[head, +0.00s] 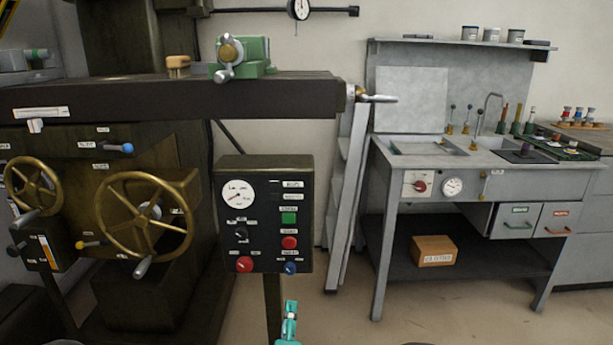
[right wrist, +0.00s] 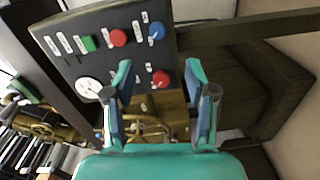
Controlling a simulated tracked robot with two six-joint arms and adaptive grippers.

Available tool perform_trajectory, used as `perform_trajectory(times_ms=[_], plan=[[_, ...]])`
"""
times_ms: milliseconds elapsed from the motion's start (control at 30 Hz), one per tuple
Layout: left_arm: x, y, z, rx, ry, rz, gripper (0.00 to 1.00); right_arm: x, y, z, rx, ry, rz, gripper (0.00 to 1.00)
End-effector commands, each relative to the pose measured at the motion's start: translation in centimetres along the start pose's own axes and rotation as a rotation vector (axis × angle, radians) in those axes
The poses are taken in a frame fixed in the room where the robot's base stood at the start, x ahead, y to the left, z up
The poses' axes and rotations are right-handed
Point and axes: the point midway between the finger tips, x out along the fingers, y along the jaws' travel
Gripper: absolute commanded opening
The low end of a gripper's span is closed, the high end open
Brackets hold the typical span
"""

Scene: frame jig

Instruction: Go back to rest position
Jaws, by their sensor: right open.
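My right gripper (head: 289,312) shows at the bottom centre of the head view as a small teal shape, in front of and below the black control panel (head: 264,238). In the right wrist view my right gripper (right wrist: 158,84) has its two teal fingers spread wide, with nothing between them. The same panel (right wrist: 75,50) shows beyond the fingers there, with its dial, green button, red knobs and blue knob. I see no contact between the gripper and the panel. My left gripper is in neither view.
A machine with brass handwheels (head: 146,217) stands at the left, under a dark bench beam (head: 180,97) carrying a green vise (head: 243,58). A grey workbench (head: 385,157) with a cardboard box (head: 434,251) on its lower shelf stands at the right.

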Motion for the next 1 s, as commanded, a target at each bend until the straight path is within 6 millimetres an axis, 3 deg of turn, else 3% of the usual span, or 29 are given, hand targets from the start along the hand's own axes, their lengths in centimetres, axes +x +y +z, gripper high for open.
perform_trajectory(times_ms=[367, 467, 600, 667, 800, 900, 1000], plan=[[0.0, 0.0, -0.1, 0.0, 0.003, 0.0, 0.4, 2.6, -2.5, 10.2, -0.005, -0.177, -0.053, 0.56], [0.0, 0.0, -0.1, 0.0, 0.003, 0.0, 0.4, 2.7, -4.2, 13.8, -0.017, -0.22, -0.094, 0.56], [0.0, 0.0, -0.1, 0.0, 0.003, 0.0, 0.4, 1.7, -8.4, 19.5, 0.008, -0.266, -0.216, 0.56], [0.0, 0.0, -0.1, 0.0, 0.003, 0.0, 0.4, 0.4, -11.4, 22.2, 0.08, -0.283, -0.307, 0.56], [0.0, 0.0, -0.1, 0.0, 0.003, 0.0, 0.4, -5.5, -19.3, 26.3, 0.402, -0.344, -0.58, 0.56], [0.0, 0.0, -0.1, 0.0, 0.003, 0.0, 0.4, -11.1, -23.6, 26.4, 0.686, -0.429, -0.78, 0.56], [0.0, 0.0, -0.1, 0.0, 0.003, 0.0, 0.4, -16.4, -26.3, 25.2, 0.936, -0.546, -0.956, 0.56]])
